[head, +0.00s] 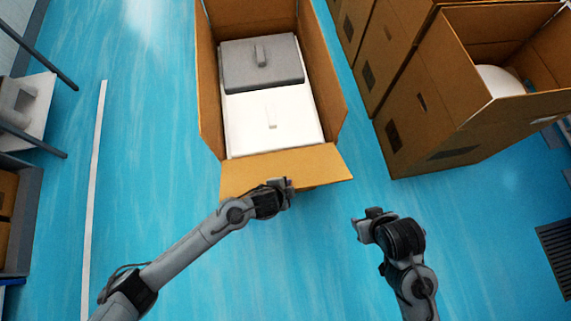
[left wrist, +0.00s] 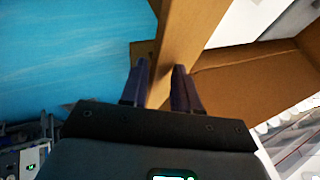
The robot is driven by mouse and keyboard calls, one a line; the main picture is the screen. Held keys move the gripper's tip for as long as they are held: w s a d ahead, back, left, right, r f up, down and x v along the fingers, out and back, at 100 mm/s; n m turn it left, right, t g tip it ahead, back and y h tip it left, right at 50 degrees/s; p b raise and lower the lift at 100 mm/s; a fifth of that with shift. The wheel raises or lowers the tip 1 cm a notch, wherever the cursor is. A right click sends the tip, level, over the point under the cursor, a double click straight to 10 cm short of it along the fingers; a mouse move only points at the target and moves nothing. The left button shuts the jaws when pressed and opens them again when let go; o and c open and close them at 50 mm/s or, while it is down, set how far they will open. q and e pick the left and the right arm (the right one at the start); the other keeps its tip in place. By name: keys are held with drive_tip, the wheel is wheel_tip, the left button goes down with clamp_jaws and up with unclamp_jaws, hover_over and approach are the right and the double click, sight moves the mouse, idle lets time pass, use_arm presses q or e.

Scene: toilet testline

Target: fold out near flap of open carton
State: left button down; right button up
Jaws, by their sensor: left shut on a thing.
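The open carton (head: 207,90) stands upright at the top centre of the head view. Its near flap (head: 315,166) is tilted outward from the near edge, with its outer edge toward me. My left gripper (head: 287,186) is at that flap's outer edge, near its middle, shut on it. In the left wrist view, the left fingers (left wrist: 160,82) sit on both sides of the brown cardboard flap (left wrist: 185,35). My right gripper (head: 366,217) is apart from the carton, to the right of the flap; its finger gap is too small to tell.
Inside the carton are a grey block (head: 235,65) and a white lidded piece (head: 250,115). More cartons (head: 440,110) stand at the right, one open with a white item (head: 498,80) inside. A shelf rack (head: 25,220) is at the left. Blue floor is clear between.

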use_arm(q)
drive_tip(key=c, duration=1.3)
unclamp_jaws()
drive_tip(key=shift+a+f, duration=0.2)
drive_tip(key=shift+f, duration=0.05)
drive_tip(key=shift+o, duration=0.2)
drive_tip(key=shift+w+d+r, duration=0.1)
drive_tip(key=shift+w+r, duration=0.1)
drive_tip(key=shift+s+r, duration=0.1)
drive_tip(key=shift+r, duration=0.3)
drive_tip(key=p+v, duration=0.2)
drive_tip(key=v, duration=0.8)
drive_tip(key=shift+p, duration=0.4)
drive_tip(key=shift+s+f, duration=0.1)
drive_tip(key=shift+s, duration=0.05)
